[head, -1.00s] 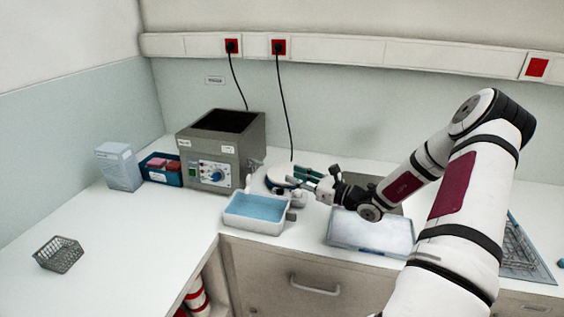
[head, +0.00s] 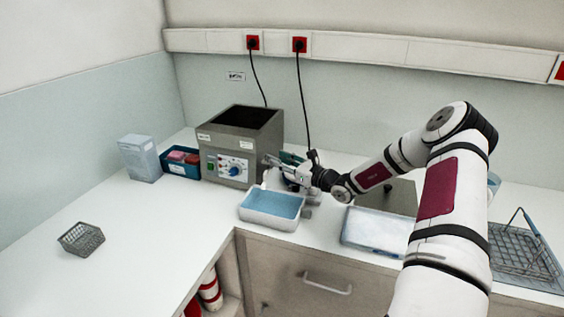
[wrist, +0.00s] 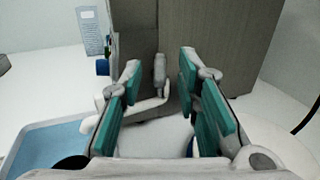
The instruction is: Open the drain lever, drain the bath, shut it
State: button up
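The bath (head: 224,117) is a grey open-topped box with a blue dial on its front, at the back of the counter. In the wrist view, a grey upright drain lever (wrist: 160,68) stands at the bath's side above a bent white pipe (wrist: 150,108). My gripper (wrist: 158,72) is open, its teal-padded fingers on either side of the lever with gaps visible; I see no contact. In the head view my gripper (head: 270,162) is close by the bath's right side and hides the lever. A white tub (head: 268,222) with blue inside stands in front of the bath, below the pipe.
A blue box with pink items (head: 182,163) and a pale carton (head: 140,158) stand left of the bath. A wire basket (head: 81,239) is at the front left. A white tray (head: 372,232) and a wire rack (head: 525,250) lie right. The left counter is mostly clear.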

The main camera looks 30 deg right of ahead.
grip_shut()
jog(key=shift+a, duration=0.1)
jog(key=shift+w+a+m+g+h+p, duration=0.15)
jog(key=shift+a+m+g+h+p, duration=0.6)
jog(key=shift+m+h+p, duration=1.55)
jog(key=shift+w+a+m+g+h+p, duration=0.15)
jog(key=shift+a+m+h+p, duration=1.1)
jog(key=shift+h, duration=2)
jog(key=shift+w+a+m+g+h+p, duration=0.2)
jog(key=shift+a+m+g+h+p, duration=0.2)
jog(key=shift+a+m+h+p, duration=1.45)
jog(key=shift+w+d+r+m+g+h+b, duration=0.1)
jog(key=shift+d+m+g+h+b, duration=0.15)
jog(key=shift+h, duration=0.35)
jog(key=shift+w+d+f+m+g+h, duration=0.1)
jog(key=shift+m+g+h, duration=0.1)
jog(key=shift+m+h, duration=0.3)
jog(key=shift+w+d+r+m+g+h+b, duration=0.15)
jog(key=shift+d+g+h, duration=0.1)
jog(key=shift+h, duration=0.45)
